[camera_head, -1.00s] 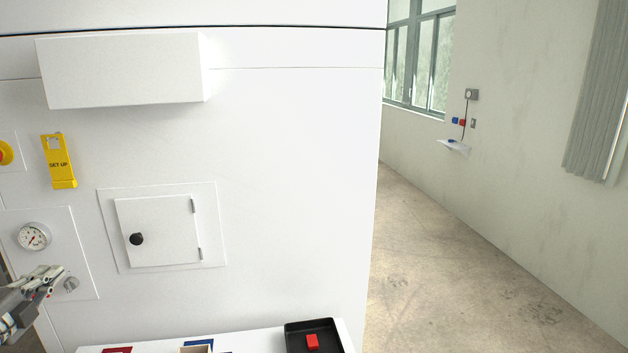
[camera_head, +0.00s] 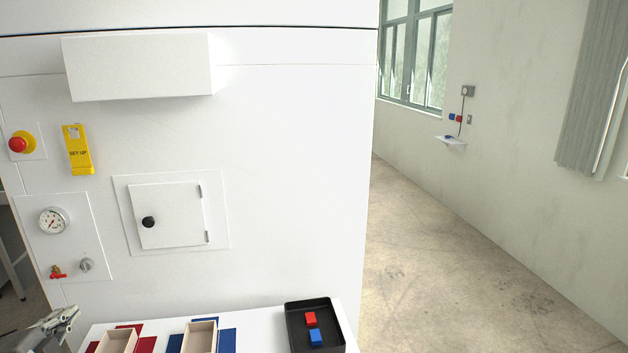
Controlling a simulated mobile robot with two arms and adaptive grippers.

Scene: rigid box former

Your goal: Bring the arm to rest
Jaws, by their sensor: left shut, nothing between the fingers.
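My left gripper (camera_head: 62,322) shows at the lower left corner, grey and partly cut off by the bottom edge. Its fingers are shut with nothing between them. It is apart from the white machine front and left of the white ledge. My right gripper is not in view.
The ledge (camera_head: 259,324) carries two open wooden boxes (camera_head: 201,337) (camera_head: 119,341) on blue and red pieces. A black tray (camera_head: 334,341) holds a red block (camera_head: 310,319) and a blue block (camera_head: 316,337). Floor at right (camera_head: 440,270) is clear.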

